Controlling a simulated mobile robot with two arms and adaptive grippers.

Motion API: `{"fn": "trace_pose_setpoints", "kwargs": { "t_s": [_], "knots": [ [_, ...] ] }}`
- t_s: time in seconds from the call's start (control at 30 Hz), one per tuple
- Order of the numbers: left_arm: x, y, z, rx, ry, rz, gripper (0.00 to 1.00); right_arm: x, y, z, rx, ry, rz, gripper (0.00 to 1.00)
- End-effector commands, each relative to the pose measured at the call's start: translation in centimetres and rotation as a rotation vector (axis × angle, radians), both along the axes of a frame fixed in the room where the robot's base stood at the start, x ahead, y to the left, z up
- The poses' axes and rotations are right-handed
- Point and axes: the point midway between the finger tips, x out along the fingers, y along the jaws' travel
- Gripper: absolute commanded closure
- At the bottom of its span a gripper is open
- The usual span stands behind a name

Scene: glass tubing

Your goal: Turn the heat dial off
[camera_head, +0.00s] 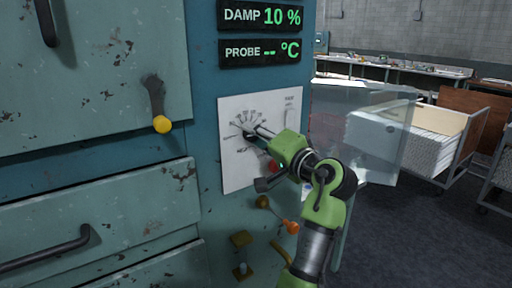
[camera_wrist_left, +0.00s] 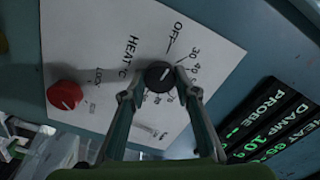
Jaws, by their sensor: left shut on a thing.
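The heat dial (camera_wrist_left: 158,76) is a round black knob on a white panel (camera_wrist_left: 85,30) marked HEAT °C, with OFF and a number scale around it. A pale line on the dial slants up and right in the left wrist view; I cannot tell exactly which mark it meets. My left gripper (camera_head: 251,132) is shut on the dial, one finger on each side, and it also shows in the left wrist view (camera_wrist_left: 159,82). In the head view the fingertips largely hide the dial. My right gripper is not in view.
A red knob (camera_wrist_left: 65,95) marked LOCK is on the same panel. DAMP (camera_head: 260,16) and PROBE (camera_head: 260,51) displays are above it. A yellow-tipped lever (camera_head: 160,115) is to the left. Orange and yellow handles (camera_head: 290,227) are below. A clear pane (camera_head: 385,125) stands to the right.

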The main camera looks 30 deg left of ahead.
Motion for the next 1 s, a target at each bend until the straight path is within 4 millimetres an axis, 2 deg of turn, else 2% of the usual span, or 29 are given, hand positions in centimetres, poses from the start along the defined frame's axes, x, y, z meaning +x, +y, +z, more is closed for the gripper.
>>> {"fn": "trace_pose_setpoints", "kwargs": {
  "t_s": [0.03, 0.3, 0.93, 0.97, 1.0],
  "knots": [
    [0.0, 0.1, 0.2, -0.002, -0.037, -0.001, 0.93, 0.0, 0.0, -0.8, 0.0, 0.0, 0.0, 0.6],
    [0.0, 0.1, 0.4, -0.049, -0.148, -0.002, 0.93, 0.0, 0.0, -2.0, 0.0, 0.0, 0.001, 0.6],
    [0.0, 0.1, 0.7, -0.065, -0.189, -0.003, 0.93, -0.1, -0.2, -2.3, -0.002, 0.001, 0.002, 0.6],
    [0.0, 0.1, 0.7, -0.065, -0.189, -0.003, 0.64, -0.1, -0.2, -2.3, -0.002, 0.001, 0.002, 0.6],
    [0.0, 0.1, 0.7, -0.065, -0.189, -0.003, 0.55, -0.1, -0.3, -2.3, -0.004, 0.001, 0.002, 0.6]
  ]
}}
